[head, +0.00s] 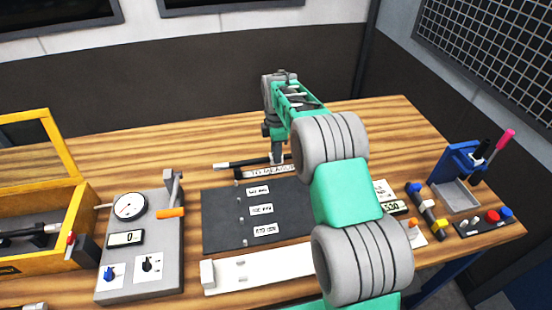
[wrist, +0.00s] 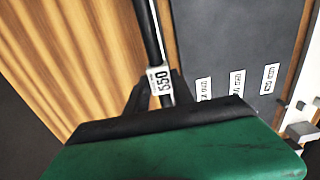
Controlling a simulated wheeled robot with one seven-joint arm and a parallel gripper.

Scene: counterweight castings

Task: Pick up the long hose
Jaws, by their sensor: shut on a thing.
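The long hose (head: 243,163) is a thin black length with a pale end, lying across the back of the table in the head view. It also shows in the wrist view (wrist: 149,35), running up from between my fingers, with a white tag (wrist: 159,80) reading 550. My gripper (head: 277,161) points down at the hose and is shut on it; its dark fingers (wrist: 157,97) also show in the wrist view. The hose is at a dark holder labelled "TO MEASURE" (head: 268,172). I cannot tell whether it is clear of the holder. My arm hides what lies to its right.
A dark mat (head: 222,222) with several labels lies in front, with a white rail (head: 255,270) before it. A grey gauge stand (head: 140,270) and an open yellow box (head: 72,232) stand left. A blue holder (head: 455,170) stands right. The back left table is clear.

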